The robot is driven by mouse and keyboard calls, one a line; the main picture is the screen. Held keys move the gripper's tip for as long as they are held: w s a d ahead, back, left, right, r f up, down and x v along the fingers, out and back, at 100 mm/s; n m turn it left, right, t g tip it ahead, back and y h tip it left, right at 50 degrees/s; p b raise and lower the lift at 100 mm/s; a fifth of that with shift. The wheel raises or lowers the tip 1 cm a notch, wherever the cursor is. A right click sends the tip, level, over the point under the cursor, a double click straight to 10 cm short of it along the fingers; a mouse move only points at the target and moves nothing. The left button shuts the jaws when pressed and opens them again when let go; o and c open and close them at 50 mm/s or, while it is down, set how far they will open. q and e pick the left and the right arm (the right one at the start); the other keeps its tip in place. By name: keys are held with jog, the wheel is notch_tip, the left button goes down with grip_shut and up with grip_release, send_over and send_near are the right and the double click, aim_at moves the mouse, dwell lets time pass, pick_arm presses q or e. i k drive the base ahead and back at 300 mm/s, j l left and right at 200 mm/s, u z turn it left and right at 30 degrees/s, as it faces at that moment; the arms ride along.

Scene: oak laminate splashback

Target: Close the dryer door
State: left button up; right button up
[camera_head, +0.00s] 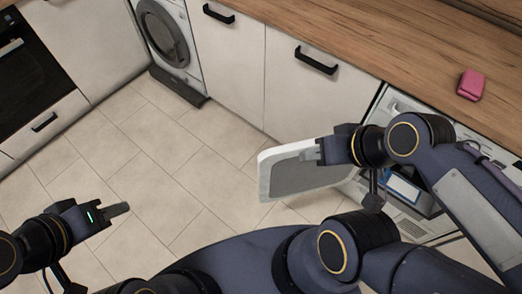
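The open dryer door (300,180) is a pale-rimmed panel with a grey face. It stands out over the floor from the white dryer (397,103) under the counter at the right. My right gripper (312,152) is at the door's upper edge, its grey fingers overlapping the rim; I cannot tell whether they touch it or are open. My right arm hides much of the dryer's front and opening. My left gripper (119,210) is over bare floor at the left, far from the door; its fingers overlap in view, so their gap is unclear.
A front-loading machine with a shut round door (165,35) stands at the back. White cabinets (315,95) with black handles line the wall, and an oven (28,75) is at the left. A pink object (471,85) lies on the wooden counter (400,45). The tiled floor (150,150) is clear.

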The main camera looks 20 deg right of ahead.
aim_at(282, 174)
jog(key=i+j+u, duration=0.25)
jog(key=u, duration=0.2)
jog(key=i+j+u, duration=0.1)
jog(key=i+u, duration=0.35)
jog(key=i+z, duration=0.3)
jog(key=z, duration=0.15)
jog(key=i+j+z, duration=0.2)
jog(key=z, duration=0.3)
jog(key=i+z, duration=0.15)
jog(key=z, duration=0.35)
jog(key=i+j+z, duration=0.1)
jog(key=z, duration=0.35)
jog(key=i+j+z, duration=0.1)
jog(key=z, duration=0.4)
jog(key=i+j+z, duration=0.1)
jog(key=z, duration=0.35)
jog(key=j+z, duration=0.3)
jog(key=z, duration=0.2)
jog(key=i+j+z, duration=0.1)
jog(key=j+z, duration=0.15)
jog(key=z, duration=0.25)
jog(key=j+z, duration=0.3)
jog(key=z, duration=0.15)
jog(key=j+z, duration=0.35)
jog(key=z, duration=0.15)
jog(key=i+j+u, duration=0.15)
jog(key=k+l, duration=0.05)
